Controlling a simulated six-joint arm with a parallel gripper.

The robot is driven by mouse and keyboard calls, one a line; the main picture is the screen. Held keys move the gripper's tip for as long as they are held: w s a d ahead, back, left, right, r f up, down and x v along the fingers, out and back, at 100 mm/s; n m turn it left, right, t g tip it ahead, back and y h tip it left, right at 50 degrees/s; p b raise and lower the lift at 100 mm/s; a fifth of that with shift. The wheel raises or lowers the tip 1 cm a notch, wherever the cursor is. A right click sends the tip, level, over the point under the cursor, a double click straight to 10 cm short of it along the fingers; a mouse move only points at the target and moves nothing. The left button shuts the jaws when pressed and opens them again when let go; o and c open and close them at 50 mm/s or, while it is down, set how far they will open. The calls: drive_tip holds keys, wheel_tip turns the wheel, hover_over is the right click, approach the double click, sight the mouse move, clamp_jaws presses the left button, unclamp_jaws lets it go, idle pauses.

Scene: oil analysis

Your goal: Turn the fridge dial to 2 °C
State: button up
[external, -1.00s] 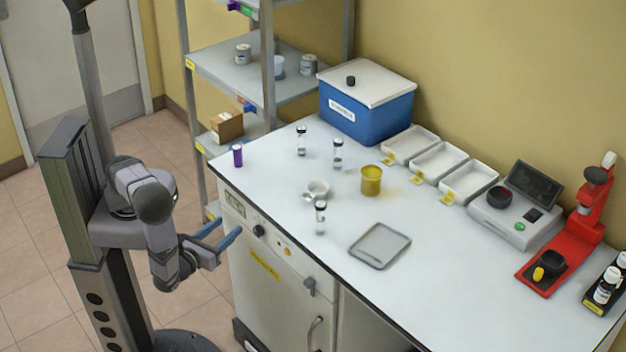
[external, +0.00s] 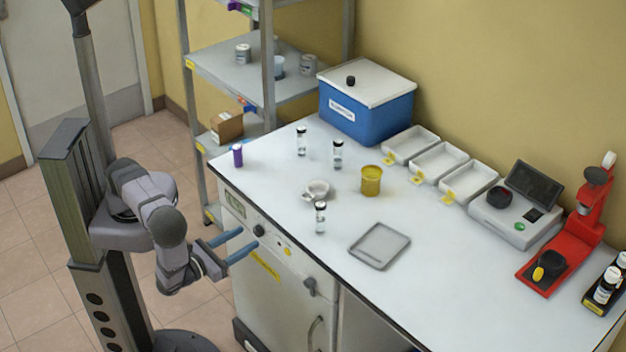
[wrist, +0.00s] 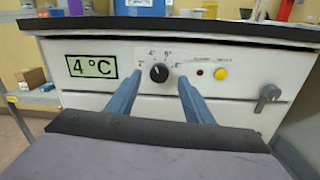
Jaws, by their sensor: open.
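The fridge (external: 262,285) stands under the left part of the bench, with its control panel along the top. Its black dial (wrist: 159,72) sits between the display and the lamps in the wrist view; it also shows in the external view (external: 259,230). Small temperature marks ring the dial, and the exact pointer direction is hard to read. The display (wrist: 91,67) reads 4 °C. My gripper (wrist: 157,80) is open, with one blue finger on each side of the dial as seen from the wrist. In the external view my gripper (external: 249,241) points at the panel; contact cannot be told.
A red lamp (wrist: 199,72) and a yellow button (wrist: 221,72) sit right of the dial. A door latch (external: 311,287) and handle (external: 317,333) are lower right. The bench edge (wrist: 180,27) overhangs the panel. The floor left of the fridge is free.

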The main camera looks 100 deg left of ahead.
sight(255, 232)
drive_tip(key=shift+p+x, duration=0.35)
drive_tip(key=shift+x, duration=1.55)
drive_tip(key=c, duration=1)
